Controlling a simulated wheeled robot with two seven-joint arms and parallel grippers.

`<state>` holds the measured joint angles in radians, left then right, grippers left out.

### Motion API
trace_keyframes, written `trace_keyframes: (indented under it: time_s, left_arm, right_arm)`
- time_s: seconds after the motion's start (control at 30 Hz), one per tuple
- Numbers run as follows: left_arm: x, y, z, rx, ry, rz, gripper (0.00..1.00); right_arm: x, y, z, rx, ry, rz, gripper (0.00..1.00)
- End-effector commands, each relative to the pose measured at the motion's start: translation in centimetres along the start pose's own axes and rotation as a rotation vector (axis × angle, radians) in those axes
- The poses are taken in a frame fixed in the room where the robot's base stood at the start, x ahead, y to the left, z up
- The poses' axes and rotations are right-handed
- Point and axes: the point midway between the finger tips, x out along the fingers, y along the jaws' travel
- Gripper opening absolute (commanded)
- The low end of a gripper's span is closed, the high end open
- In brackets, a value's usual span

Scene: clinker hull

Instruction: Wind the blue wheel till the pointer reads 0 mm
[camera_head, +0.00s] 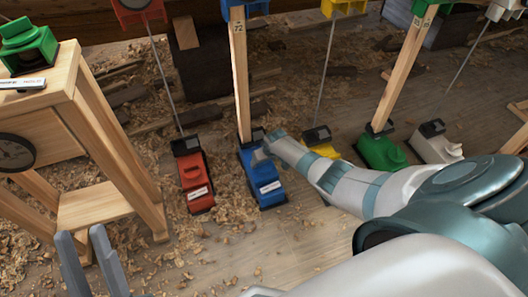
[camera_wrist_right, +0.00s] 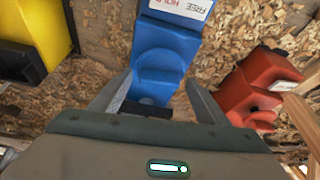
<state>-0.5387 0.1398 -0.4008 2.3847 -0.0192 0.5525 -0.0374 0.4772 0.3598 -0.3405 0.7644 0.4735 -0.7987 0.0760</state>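A blue jack-like unit (camera_head: 268,187) with a white label stands on the floor at the foot of a wooden post (camera_head: 240,80). In the right wrist view its blue body (camera_wrist_right: 168,42) shows a label reading HOLD and FREE, and a rounded blue part (camera_wrist_right: 157,82) that may be the wheel. My right gripper (camera_wrist_right: 158,82) is open, one finger on each side of this blue part; I cannot tell whether they touch it. My left gripper (camera_head: 82,234) is open and empty at bottom left. No pointer reading is legible.
A red unit (camera_head: 194,178) stands left of the blue one; yellow (camera_head: 326,150), green (camera_head: 380,152) and white (camera_head: 436,146) units stand right. A wooden stand (camera_head: 120,150) with a dial (camera_head: 14,152) is at left. Wood shavings cover the floor between.

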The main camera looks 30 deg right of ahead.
Motion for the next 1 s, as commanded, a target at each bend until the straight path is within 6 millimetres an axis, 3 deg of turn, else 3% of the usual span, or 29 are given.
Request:
trace_keyframes:
  time_s: [0.43, 0.5, 0.67, 1.0]
  left_arm:
    - [0.3, 0.3, 0.4, -0.005, -0.050, 0.000, 0.31]
    - [-1.3, 1.2, 1.7, -0.027, -0.142, 0.000, 0.31]
    - [-3.0, 2.6, 3.3, -0.055, -0.281, 0.001, 0.31]
    - [-4.2, 1.3, 8.2, -0.050, -0.545, -0.016, 0.31]
  right_arm:
    - [-1.2, 0.1, -0.1, -0.001, 0.001, 0.000, 0.69]
    - [-1.8, 0.1, -0.1, -0.001, 0.001, 0.000, 0.69]
    - [-3.5, 0.1, -0.1, -0.001, 0.002, 0.000, 0.69]
    - [-5.8, 0.1, -0.1, -0.001, 0.001, 0.000, 0.69]
